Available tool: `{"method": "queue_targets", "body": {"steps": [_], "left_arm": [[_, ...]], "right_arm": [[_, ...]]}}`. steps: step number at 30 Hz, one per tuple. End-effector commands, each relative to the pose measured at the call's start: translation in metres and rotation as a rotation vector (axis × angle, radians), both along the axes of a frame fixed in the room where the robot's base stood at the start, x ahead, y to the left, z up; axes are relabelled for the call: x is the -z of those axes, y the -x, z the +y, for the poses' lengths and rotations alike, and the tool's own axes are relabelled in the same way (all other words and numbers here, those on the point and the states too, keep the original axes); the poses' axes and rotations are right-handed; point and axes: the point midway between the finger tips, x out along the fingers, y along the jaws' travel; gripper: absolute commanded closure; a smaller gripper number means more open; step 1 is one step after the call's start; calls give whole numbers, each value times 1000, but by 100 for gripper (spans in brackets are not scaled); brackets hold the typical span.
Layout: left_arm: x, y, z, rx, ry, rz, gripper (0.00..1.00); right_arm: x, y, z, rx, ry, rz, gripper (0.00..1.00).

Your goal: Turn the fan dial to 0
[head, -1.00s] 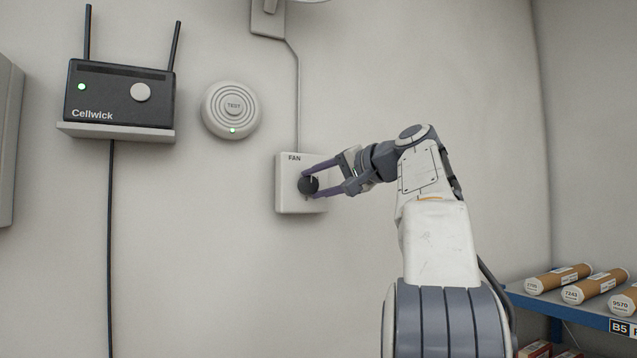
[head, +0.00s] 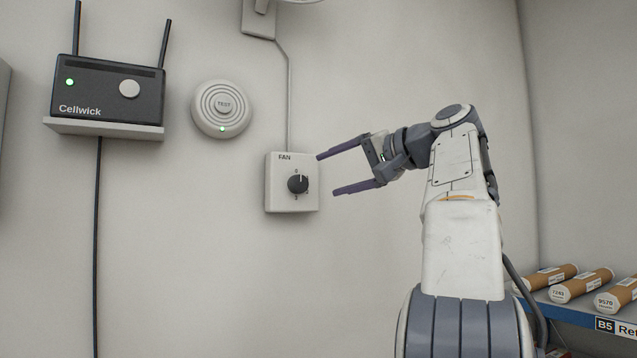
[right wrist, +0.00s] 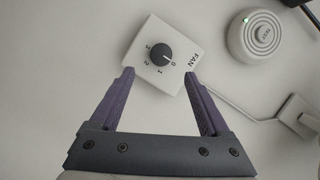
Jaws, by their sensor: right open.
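The fan box (head: 278,198) is a white square plate on the wall, marked FAN, with a black round dial (head: 298,185) at its middle. The dial's white pointer line points up, toward the 0 mark. In the right wrist view, the dial (right wrist: 158,50) also has its line toward the 0. My right gripper (head: 327,174) is open and empty, just right of the box in the head view, with its fingers apart from the dial. In the right wrist view, its fingertips (right wrist: 159,73) frame the space in front of the box. My left gripper is not in view.
A round TEST alarm (head: 222,109) with a green light is up and left of the box. A Cellwick router (head: 108,92) stands on a small wall shelf (head: 105,129) at left. A rack shelf (head: 580,311) with cardboard tubes is at lower right. The wall below the box is bare.

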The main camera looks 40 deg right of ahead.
Motion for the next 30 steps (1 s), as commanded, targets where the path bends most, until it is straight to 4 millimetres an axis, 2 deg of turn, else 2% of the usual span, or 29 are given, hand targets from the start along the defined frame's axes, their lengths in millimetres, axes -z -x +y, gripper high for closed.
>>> {"method": "queue_targets", "body": {"steps": [3, 7, 24, 27, 29, 30], "left_arm": [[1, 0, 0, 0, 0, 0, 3], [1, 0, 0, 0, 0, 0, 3], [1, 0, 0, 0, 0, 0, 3], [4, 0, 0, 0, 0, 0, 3], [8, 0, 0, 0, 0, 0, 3], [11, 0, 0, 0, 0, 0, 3]], "right_arm": [[-3, 16, -3, 4, 0, 1, 20], [-4, 24, -3, 0, -1, 0, 20], [-5, 25, -3, -2, -1, 1, 20], [2, 18, 1, -13, -11, 10, 20], [14, 6, 8, -31, -25, 27, 20], [27, -6, 15, -50, -38, 46, 20]]}}
